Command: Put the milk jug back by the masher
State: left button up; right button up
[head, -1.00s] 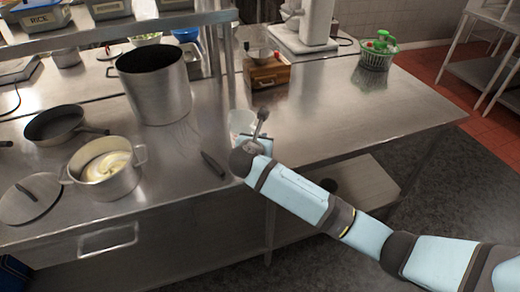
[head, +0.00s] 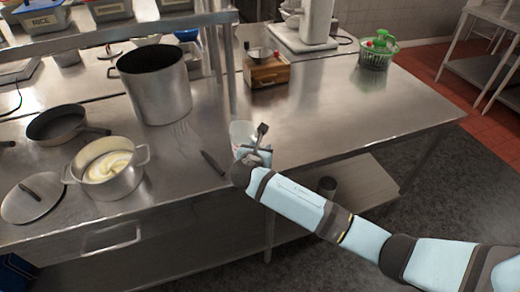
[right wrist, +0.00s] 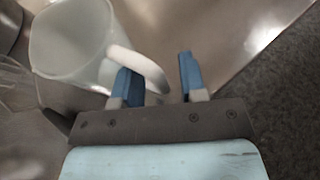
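The milk jug (head: 240,132) is a translucent whitish vessel at the front edge of the steel counter, partly hidden behind my right gripper. In the right wrist view the jug (right wrist: 72,42) fills the upper left, with its pale handle (right wrist: 140,68) reaching towards my fingers. My right gripper (head: 257,150) is beside the jug. Its two blue fingers (right wrist: 160,80) are apart, with the handle's end between them and a gap to the right finger. I cannot make out the masher for certain. My left gripper is not in view.
A tall steel pot (head: 158,90), a pot of creamy food (head: 108,170), a pan (head: 56,125) and a lid (head: 33,198) stand to the left. A dark-handled utensil (head: 213,163) lies left of the jug. A wooden box (head: 266,73) is behind.

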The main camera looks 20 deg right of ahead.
jog(key=shift+f+b, duration=0.15)
jog(key=shift+b, duration=0.3)
jog(key=shift+f+b, duration=0.15)
jog(key=shift+b, duration=0.4)
jog(key=v, duration=1.4)
jog(key=s+f+m+g+y, duration=0.2)
jog(key=s+f+m+y, duration=0.65)
jog(key=f, duration=0.65)
jog(key=s+d+f+m+y, duration=0.1)
jog(key=s+d+f+m, duration=0.1)
jog(key=s+m, duration=0.5)
jog(key=s+d+f+m+t+y, duration=0.1)
jog(key=s+d+f+m, duration=0.2)
jog(key=m, duration=0.8)
jog(key=s+d, duration=0.2)
jog(key=s, duration=0.2)
jog(key=shift+s+f+t, duration=0.2)
jog(key=shift+s+t, duration=0.1)
jog(key=shift+s, duration=0.05)
